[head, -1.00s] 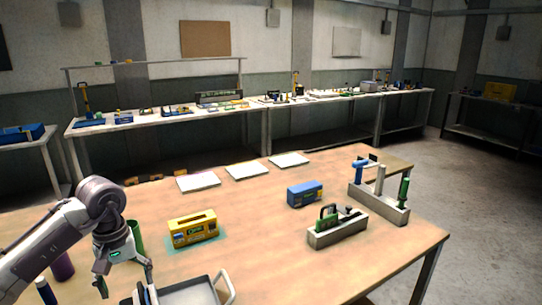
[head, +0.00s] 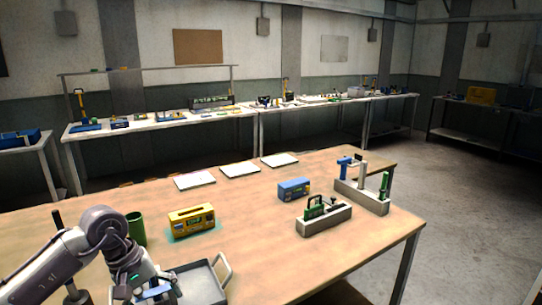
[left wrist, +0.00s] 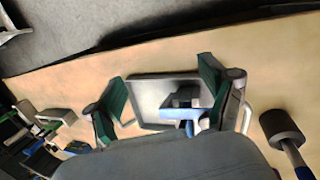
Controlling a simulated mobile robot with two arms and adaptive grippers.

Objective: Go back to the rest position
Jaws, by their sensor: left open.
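My left arm comes in from the left in the head view, and its gripper (head: 140,288) is low at the picture's bottom edge, over the near left of the table. In the left wrist view the two green-padded fingers (left wrist: 163,92) are spread apart with nothing gripped between them. Beyond them lies a grey metal tray (left wrist: 152,92) holding a blue and dark tool (left wrist: 185,108). The tray (head: 222,290) also shows in the head view, just right of the gripper. Whether the fingers touch the tray cannot be told. My right gripper is in neither view.
A yellow box (head: 191,219) stands on a teal patch, with a green cup (head: 136,228) to its left. A blue box (head: 294,190), two tool holders (head: 324,222) (head: 362,196) and white panels (head: 240,169) lie farther off. A dark-headed mallet (left wrist: 282,128) is right of the tray.

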